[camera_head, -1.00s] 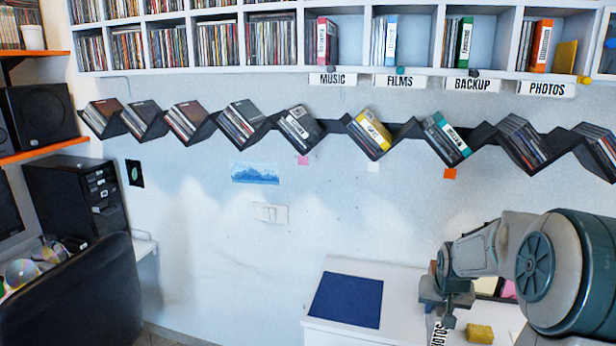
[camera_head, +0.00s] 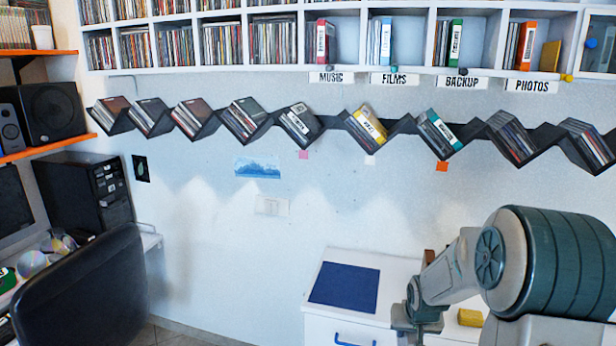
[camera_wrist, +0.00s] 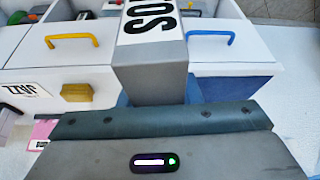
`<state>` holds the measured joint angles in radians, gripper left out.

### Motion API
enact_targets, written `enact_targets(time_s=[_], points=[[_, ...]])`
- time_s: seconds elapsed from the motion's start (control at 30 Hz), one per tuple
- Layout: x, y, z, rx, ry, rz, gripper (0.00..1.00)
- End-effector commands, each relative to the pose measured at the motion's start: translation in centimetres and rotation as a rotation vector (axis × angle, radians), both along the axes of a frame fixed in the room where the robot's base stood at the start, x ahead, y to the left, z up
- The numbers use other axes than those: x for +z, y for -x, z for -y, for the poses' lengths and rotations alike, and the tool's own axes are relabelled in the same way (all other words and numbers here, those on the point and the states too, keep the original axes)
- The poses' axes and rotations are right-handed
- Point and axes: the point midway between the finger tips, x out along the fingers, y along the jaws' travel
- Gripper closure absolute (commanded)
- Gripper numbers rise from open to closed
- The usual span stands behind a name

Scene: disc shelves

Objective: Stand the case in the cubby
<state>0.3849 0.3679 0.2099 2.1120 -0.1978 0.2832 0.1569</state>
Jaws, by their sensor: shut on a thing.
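My gripper (camera_head: 418,322) is low at the right of the head view, over the white cabinet. In the wrist view it is shut on a grey case (camera_wrist: 150,72), which sticks out between the blue fingers. The case has a white label with black letters, partly cut off. In the head view I cannot make out the case. The upper white shelf has cubbies over signs reading MUSIC (camera_head: 332,77), FILMS (camera_head: 395,79), BACKUP (camera_head: 462,82) and PHOTOS (camera_head: 531,86). Each holds upright cases and some free space. The gripper is well below them.
A black zigzag rack (camera_head: 335,121) full of discs runs along the wall below the cubbies. A black chair (camera_head: 85,285) stands at left.

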Motion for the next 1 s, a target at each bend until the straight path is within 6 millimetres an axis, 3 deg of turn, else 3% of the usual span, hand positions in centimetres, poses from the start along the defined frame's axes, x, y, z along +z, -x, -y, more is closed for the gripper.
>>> enact_targets(time_s=[0.2, 0.4, 0.6, 1.0], points=[[-4.9, 1.8, -4.9, 0.086, 0.000, -0.007, 0.98], [-8.0, 3.8, -7.9, 0.145, 0.006, -0.004, 0.98], [-9.3, 4.9, -9.3, 0.175, 0.011, 0.001, 0.98], [-9.5, 5.1, -9.5, 0.179, 0.012, 0.002, 0.98]])
